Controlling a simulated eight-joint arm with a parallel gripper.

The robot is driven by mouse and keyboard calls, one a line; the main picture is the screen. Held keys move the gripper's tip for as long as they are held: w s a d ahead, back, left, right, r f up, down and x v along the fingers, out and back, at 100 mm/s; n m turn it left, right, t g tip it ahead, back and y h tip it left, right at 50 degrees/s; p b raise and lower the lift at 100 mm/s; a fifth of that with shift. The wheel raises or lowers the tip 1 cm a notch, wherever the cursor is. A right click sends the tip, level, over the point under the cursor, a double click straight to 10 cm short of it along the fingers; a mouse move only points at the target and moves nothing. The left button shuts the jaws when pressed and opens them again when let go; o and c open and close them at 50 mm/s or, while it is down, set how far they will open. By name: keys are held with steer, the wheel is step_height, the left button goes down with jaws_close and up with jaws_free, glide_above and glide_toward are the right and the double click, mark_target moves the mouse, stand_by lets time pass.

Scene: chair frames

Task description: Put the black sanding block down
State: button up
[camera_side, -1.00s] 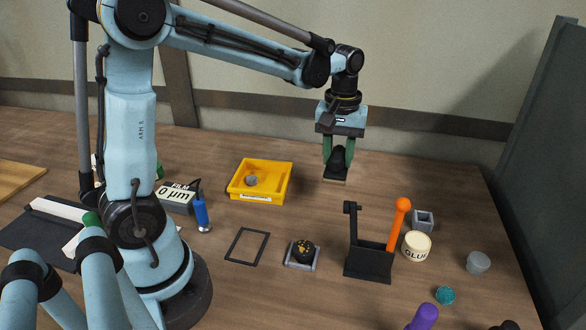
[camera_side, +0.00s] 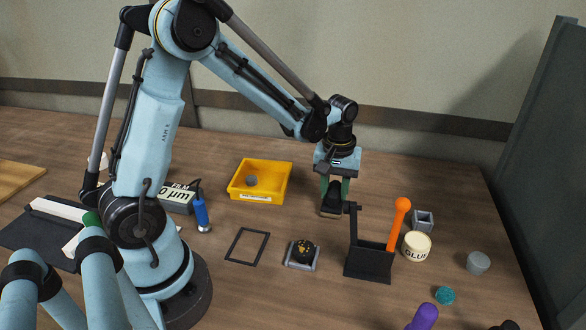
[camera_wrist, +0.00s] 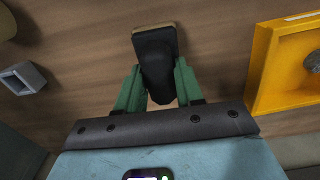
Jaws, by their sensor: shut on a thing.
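The black sanding block (camera_side: 332,200) has a dark rounded grip and a tan sole. My gripper (camera_side: 334,187) is shut on its grip from above, with a green finger on each side. In the side view the block is low over the table, behind the black holder; I cannot tell whether its sole touches the wood. In the wrist view the block (camera_wrist: 156,62) sits between the green fingers of my gripper (camera_wrist: 157,88), its tan sole edge showing at the top.
A yellow tray (camera_side: 277,195) with a grey round piece stands left of the block. A black holder (camera_side: 368,262) with an orange-handled tool (camera_side: 400,215) stands in front. A black outline frame (camera_side: 247,247) lies flat on the table. A glue pot (camera_side: 416,246) and grey square holder (camera_side: 423,220) are right.

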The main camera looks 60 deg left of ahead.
steer(key=o, duration=1.1)
steer(key=shift+f, duration=0.15)
step_height(320, 180, up, 12)
steer(key=m+t, duration=0.3)
steer(key=m, duration=0.2)
glide_toward(334, 187)
steer(key=s+d+r, duration=0.3)
steer(key=shift+s+d+f+m+t, duration=0.3)
steer(key=shift+s+m+t, duration=0.35)
steer(key=shift+s, duration=0.15)
steer(key=shift+s+d+f+m+t, duration=0.25)
steer(key=shift+s+d+m+t, duration=0.05)
steer(key=shift+s+m+t, duration=0.45)
steer(key=shift+s+d+f+m+t, duration=0.3)
steer(key=shift+s+m+t, duration=0.3)
steer(key=shift+s, duration=0.2)
